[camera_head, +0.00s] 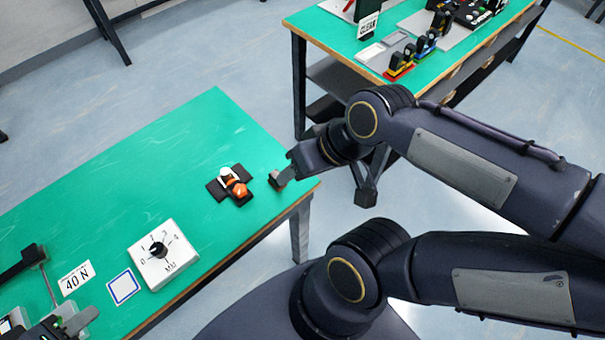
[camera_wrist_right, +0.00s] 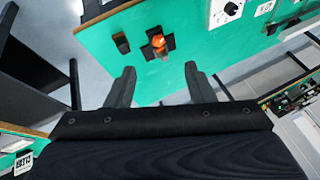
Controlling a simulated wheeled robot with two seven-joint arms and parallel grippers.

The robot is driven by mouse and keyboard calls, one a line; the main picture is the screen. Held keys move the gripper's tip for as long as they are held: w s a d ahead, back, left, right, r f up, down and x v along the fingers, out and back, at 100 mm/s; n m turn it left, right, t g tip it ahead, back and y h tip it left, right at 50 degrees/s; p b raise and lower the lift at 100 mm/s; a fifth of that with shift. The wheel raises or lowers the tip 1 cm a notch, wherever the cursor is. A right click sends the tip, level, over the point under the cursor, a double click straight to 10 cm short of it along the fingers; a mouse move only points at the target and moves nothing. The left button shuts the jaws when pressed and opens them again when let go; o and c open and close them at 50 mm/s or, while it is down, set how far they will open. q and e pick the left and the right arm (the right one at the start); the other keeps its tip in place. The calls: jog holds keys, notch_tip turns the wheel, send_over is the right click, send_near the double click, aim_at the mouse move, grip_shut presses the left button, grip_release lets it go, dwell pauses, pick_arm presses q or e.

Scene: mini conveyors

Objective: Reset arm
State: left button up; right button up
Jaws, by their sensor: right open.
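My right arm (camera_head: 470,155) is folded in from the right in the head view. Its gripper (camera_head: 302,163) is by the green table's right corner, partly hidden by its own wrist. In the right wrist view, the right gripper (camera_wrist_right: 160,85) has its two fingers wide apart with nothing between them. An orange-and-white part on a black cross-shaped base (camera_head: 218,190) stands on the table beyond the fingers; it also shows in the wrist view (camera_wrist_right: 157,43). My left gripper (camera_head: 72,325) is at the bottom left corner of the head view, largely cut off; its opening is unclear.
The green table (camera_head: 130,160) carries a small dark block (camera_head: 277,181), a white dial box (camera_head: 164,256), a blue-framed square (camera_head: 123,287) and a "40 N" card (camera_head: 76,279). A second green table (camera_head: 330,35) holds several items behind. The near table's far half is clear.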

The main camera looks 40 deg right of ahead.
jog(key=shift+s+a+r+t, duration=0.15)
jog(key=shift+s+a+t, duration=0.25)
jog(key=shift+s, duration=0.35)
dwell(1.5)
